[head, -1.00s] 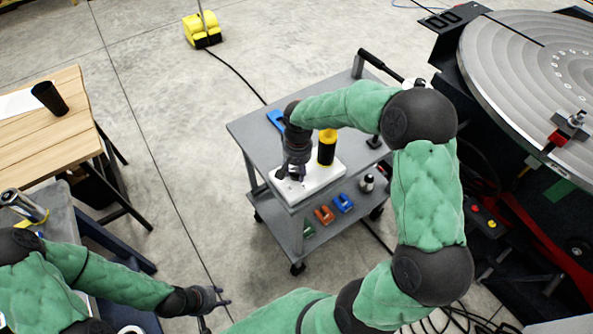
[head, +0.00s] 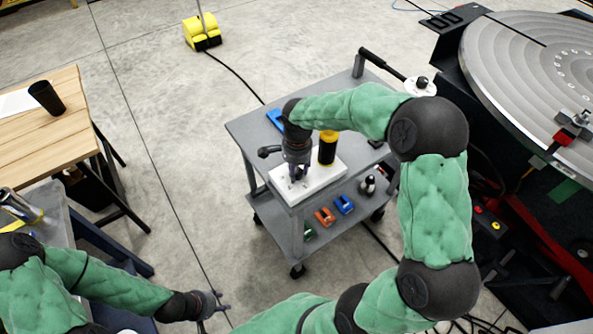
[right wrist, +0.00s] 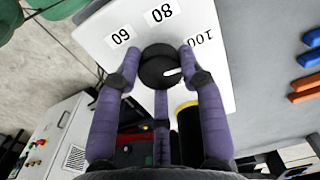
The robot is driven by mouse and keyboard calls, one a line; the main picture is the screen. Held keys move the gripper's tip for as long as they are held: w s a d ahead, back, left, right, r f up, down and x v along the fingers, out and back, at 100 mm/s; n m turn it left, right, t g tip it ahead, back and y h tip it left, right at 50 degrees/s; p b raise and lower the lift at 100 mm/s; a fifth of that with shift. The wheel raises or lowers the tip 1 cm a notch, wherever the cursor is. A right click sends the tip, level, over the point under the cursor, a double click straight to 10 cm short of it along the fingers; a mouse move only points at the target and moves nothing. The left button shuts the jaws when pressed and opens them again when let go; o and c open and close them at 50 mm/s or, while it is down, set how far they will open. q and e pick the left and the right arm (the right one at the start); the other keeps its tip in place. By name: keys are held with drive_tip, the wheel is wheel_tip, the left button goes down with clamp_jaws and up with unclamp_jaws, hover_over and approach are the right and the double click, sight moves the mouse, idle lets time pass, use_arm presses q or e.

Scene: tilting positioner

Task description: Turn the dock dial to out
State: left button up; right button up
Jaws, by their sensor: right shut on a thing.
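The white dock (head: 328,174) lies on the top of a grey cart. Its round black dial (right wrist: 158,68) has a white pointer mark, which points right, below the printed 100, in the right wrist view. The labels 60, 80 and 100 show on the white face; I see no "out" label. My right gripper (head: 298,178) points down over the dock; its purple fingers (right wrist: 160,75) are closed around the dial in the right wrist view. My left gripper (head: 215,303) is far from the dock at the lower left, fingers apart and empty.
A black and yellow cylinder (head: 327,148) stands right beside my right gripper on the dock. A blue item (head: 275,119) lies on the cart top (head: 253,129). Orange and blue blocks (head: 325,216) sit on the lower shelf. A large round turntable (head: 530,65) stands at the right.

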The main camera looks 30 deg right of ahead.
drive_tip(key=m+b, duration=0.1)
drive_tip(key=m, duration=0.4)
drive_tip(key=shift+m, duration=0.3)
drive_tip(key=m+b, duration=0.1)
drive_tip(key=m, duration=0.4)
drive_tip(key=shift+b, duration=0.3)
drive_tip(key=shift+m, duration=0.4)
drive_tip(key=o, duration=1.1)
drive_tip(key=shift+o, duration=0.2)
wheel_tip(320, 180, up, 12)
drive_tip(key=shift+s+a, duration=0.1)
drive_tip(key=shift+s, duration=0.05)
